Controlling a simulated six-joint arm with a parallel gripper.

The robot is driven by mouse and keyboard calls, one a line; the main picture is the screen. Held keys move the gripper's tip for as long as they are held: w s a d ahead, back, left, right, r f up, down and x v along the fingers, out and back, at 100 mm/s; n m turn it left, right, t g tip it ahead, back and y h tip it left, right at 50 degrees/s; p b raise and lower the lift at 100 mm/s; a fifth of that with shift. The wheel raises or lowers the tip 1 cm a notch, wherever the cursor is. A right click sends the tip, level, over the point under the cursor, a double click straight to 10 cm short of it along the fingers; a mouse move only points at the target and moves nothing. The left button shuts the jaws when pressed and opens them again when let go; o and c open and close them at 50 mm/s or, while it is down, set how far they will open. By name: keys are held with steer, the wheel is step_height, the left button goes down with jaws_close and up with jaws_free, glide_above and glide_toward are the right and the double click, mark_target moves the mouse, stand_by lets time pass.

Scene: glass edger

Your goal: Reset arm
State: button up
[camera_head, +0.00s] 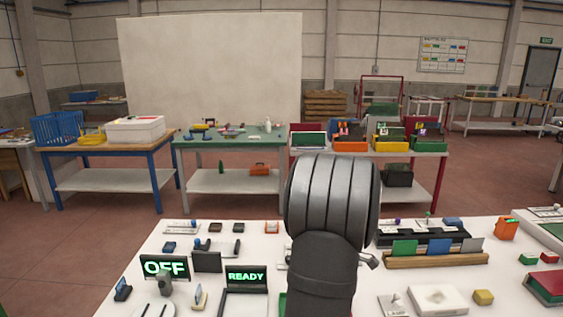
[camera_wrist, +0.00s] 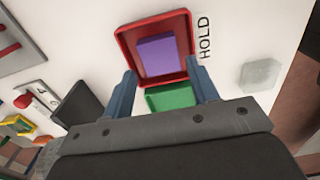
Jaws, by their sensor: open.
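In the wrist view my gripper (camera_wrist: 161,72) is open, its two blue-grey fingers apart with nothing gripped between them. Beyond the fingertips is a red tray (camera_wrist: 124,42) marked HOLD, with a purple block (camera_wrist: 157,56) lying in it. A green piece (camera_wrist: 170,97) shows between the fingers, partly hidden by the gripper body. In the head view my arm rises in the middle and hides part of the white table (camera_head: 185,285); my gripper cannot be made out there.
A wooden rack (camera_head: 435,259) with coloured plates and a white box (camera_head: 437,299) are to the right. A grey pad (camera_wrist: 261,74) lies right of the red tray.

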steer(key=shift+f, duration=0.5)
step_height(320, 180, down, 3)
steer(key=shift+r, duration=0.1)
step_height(320, 180, up, 12)
step_height(320, 180, down, 12)
steer(key=shift+r, duration=0.1)
steer(key=shift+w+r, duration=0.1)
steer(key=shift+r, duration=0.1)
step_height(320, 180, up, 4)
steer(key=shift+f, duration=0.2)
steer(key=s+d+r, duration=0.7)
steer(key=s+d, duration=0.1)
steer(key=s, duration=0.1)
steer(key=w+a+f, duration=0.2)
steer(key=a, duration=0.9)
steer(key=w+a+f, duration=0.2)
steer(key=w+a, duration=0.1)
steer(key=a, duration=0.9)
steer(key=w+a+f, duration=0.1)
steer(key=w+a, duration=0.1)
steer(key=a, duration=1)
steer(key=shift+w+f, duration=0.4)
steer(key=shift+o, duration=0.3)
